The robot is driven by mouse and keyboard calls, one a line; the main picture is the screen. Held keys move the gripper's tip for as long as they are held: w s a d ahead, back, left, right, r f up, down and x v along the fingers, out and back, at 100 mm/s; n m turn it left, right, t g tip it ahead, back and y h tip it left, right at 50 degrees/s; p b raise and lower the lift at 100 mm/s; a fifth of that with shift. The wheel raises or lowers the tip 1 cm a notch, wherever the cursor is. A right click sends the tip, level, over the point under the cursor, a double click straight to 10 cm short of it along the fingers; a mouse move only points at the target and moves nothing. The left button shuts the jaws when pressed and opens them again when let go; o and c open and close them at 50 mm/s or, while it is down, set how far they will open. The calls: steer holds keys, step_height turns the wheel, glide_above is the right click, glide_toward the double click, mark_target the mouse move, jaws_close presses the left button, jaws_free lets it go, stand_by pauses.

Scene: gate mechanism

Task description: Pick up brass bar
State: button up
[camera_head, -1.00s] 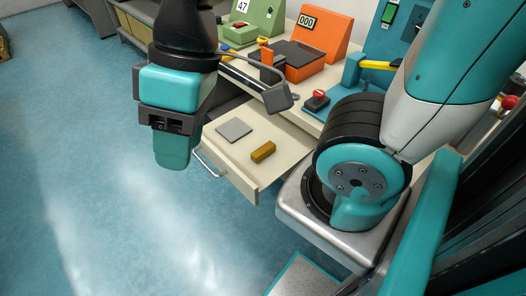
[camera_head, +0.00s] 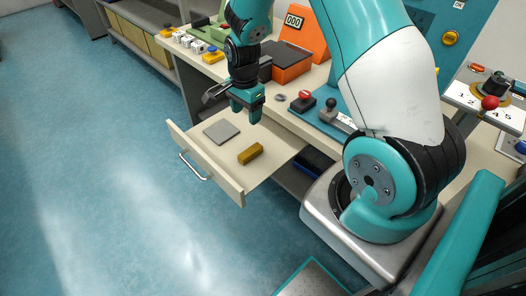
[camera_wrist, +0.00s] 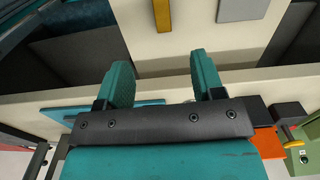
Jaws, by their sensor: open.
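The brass bar (camera_head: 250,153) lies flat in the open drawer (camera_head: 232,183), toward its right side. It also shows at the top edge of the wrist view (camera_wrist: 162,14), partly cut off. My gripper (camera_head: 248,112) hangs above the back part of the drawer, pointing down, with nothing between its fingers. In the wrist view the two teal fingers (camera_wrist: 160,78) are spread apart, and the bar lies beyond their tips, apart from them.
A grey square plate (camera_head: 221,132) lies in the drawer left of the bar. The drawer's handle (camera_head: 194,167) faces the open blue floor. On the worktop behind stand an orange box (camera_head: 290,72), a red button (camera_head: 304,96) and a lever (camera_head: 330,106).

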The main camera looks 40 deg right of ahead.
steer(key=p, duration=0.1)
glide_above(250, 150)
steer(key=f, duration=1.1)
steer(key=shift+s+d+f, duration=0.1)
steer(key=shift+s+f, duration=0.05)
steer(key=shift+s, duration=0.2)
steer(key=shift+w+f+p, duration=0.15)
steer(key=shift+f+p, duration=0.2)
steer(key=shift+f, duration=1.25)
steer(key=shift+w+f+p, duration=0.1)
steer(key=shift+f+p, duration=0.2)
steer(key=shift+f, duration=1.3)
jaws_close()
steer(key=shift+r, duration=0.1)
